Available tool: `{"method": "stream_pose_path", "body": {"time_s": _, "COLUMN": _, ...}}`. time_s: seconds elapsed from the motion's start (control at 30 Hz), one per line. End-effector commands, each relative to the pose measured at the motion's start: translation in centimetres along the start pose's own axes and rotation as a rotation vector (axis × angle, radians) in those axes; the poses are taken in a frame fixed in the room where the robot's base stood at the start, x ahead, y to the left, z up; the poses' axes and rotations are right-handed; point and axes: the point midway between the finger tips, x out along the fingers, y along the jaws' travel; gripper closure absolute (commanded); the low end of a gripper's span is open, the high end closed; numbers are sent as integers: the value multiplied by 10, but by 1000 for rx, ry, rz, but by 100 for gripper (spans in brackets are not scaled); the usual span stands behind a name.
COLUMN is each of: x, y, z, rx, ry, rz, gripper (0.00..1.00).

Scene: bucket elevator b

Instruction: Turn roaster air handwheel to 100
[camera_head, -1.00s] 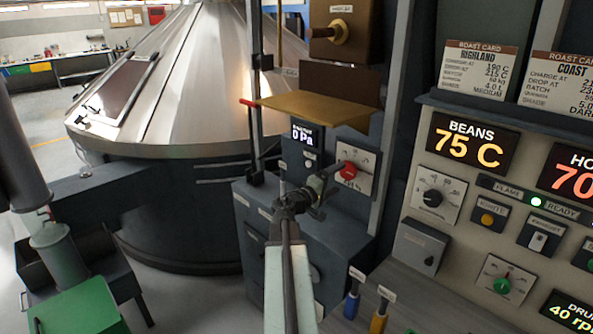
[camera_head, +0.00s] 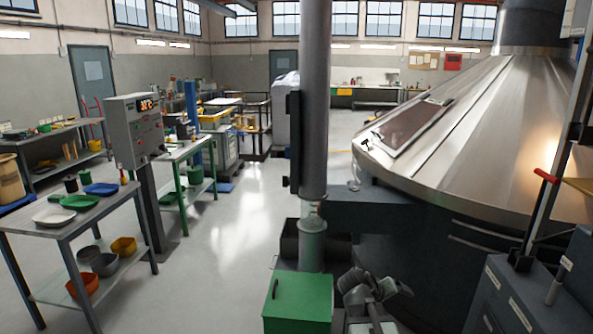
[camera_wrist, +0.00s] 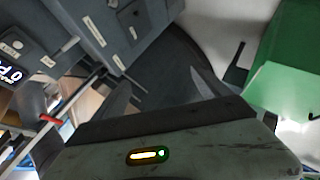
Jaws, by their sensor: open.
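I cannot make out a roaster air handwheel in either view now. In the head view my gripper (camera_head: 372,284) is low in the picture, over the floor between the green box and the dark grey cabinet. In the wrist view its two grey fingers (camera_wrist: 158,80) stand apart with nothing between them. The dark grey cabinet (camera_wrist: 103,22) with small white labels is beyond the fingers. A display (camera_wrist: 12,76) reading about 0 Pa shows at the left edge, partly cut off.
A green box (camera_head: 298,300) stands close left of my gripper. A large metal cone-topped vessel (camera_head: 460,140) fills the right. A red-tipped lever (camera_head: 545,176) rises by the cabinet. A grey column (camera_head: 315,110) stands mid-picture. Clear floor (camera_head: 235,235) lies left, beside a table (camera_head: 75,220) with dishes.

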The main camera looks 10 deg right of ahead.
Motion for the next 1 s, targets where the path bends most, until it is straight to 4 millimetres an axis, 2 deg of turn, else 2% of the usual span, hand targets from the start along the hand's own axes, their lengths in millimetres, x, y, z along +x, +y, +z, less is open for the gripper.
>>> {"method": "stream_pose_path", "body": {"time_s": 0.03, "x": -19, "y": -41, "z": 6, "rx": -6, "ry": -25, "rz": -99, "gripper": 14}}
{"method": "stream_pose_path", "body": {"time_s": 0.1, "x": -44, "y": -92, "z": 22, "rx": -11, "ry": -83, "rz": -245, "gripper": 14}}
{"method": "stream_pose_path", "body": {"time_s": 0.2, "x": -78, "y": -150, "z": 50, "rx": -22, "ry": -189, "rz": -452, "gripper": 14}}
{"method": "stream_pose_path", "body": {"time_s": 0.3, "x": -107, "y": -183, "z": 79, "rx": -27, "ry": -303, "rz": -637, "gripper": 14}}
{"method": "stream_pose_path", "body": {"time_s": 0.4, "x": -127, "y": -199, "z": 93, "rx": -47, "ry": -367, "rz": -740, "gripper": 14}}
{"method": "stream_pose_path", "body": {"time_s": 0.5, "x": -132, "y": -201, "z": 100, "rx": -70, "ry": -397, "rz": -763, "gripper": 14}}
{"method": "stream_pose_path", "body": {"time_s": 0.73, "x": -137, "y": -195, "z": 96, "rx": -73, "ry": -393, "rz": -760, "gripper": 14}}
{"method": "stream_pose_path", "body": {"time_s": 0.87, "x": -160, "y": -172, "z": 83, "rx": -72, "ry": -393, "rz": -760, "gripper": 14}}
{"method": "stream_pose_path", "body": {"time_s": 1.0, "x": -193, "y": -138, "z": 64, "rx": -71, "ry": -392, "rz": -759, "gripper": 14}}
